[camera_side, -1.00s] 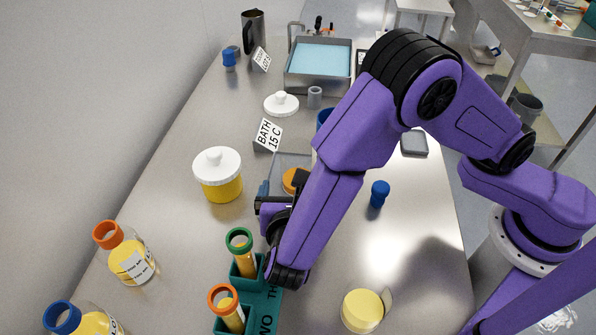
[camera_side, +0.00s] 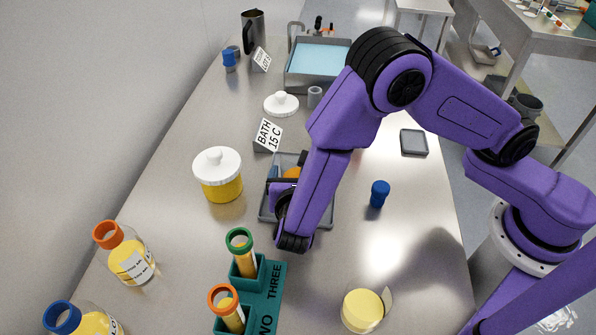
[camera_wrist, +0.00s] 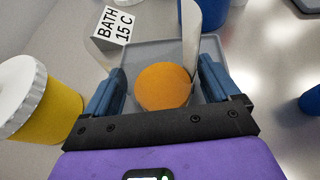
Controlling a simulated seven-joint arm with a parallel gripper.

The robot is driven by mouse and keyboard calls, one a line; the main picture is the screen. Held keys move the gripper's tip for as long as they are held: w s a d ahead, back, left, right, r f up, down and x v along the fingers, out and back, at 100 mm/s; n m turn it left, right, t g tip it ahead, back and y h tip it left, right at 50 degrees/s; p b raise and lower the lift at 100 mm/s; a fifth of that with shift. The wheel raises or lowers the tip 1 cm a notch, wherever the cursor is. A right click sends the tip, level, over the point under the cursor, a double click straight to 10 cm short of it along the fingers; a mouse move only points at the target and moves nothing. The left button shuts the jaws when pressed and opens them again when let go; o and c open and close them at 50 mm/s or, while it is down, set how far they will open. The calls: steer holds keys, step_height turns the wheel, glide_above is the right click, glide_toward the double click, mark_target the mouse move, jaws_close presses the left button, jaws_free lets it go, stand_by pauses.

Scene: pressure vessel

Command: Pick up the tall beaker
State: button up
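An orange round shape (camera_wrist: 163,86), likely the contents of a clear beaker, stands in a grey tray (camera_wrist: 150,50) in the wrist view. A pale upright strip (camera_wrist: 191,40) rises beside it. I cannot tell for certain that this is the tall beaker. In the side view the orange part (camera_side: 291,173) is mostly hidden by my arm. My gripper (camera_wrist: 165,88) is open, with its blue fingers on either side of the orange shape. A gap shows on the right; contact on the left is unclear. The gripper also shows low over the tray (camera_side: 265,205) in the side view.
A white-lidded yellow jar (camera_side: 218,175) stands close left of my gripper. A "BATH 15 C" sign (camera_side: 268,134) is behind the tray. A green tube rack (camera_side: 265,290) is in front. A blue stopper (camera_side: 379,193) and a yellow vessel (camera_side: 362,310) stand right.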

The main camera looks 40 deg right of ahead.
steer(key=c, duration=0.7)
steer(key=shift+o, duration=0.2)
steer(key=shift+r, duration=0.15)
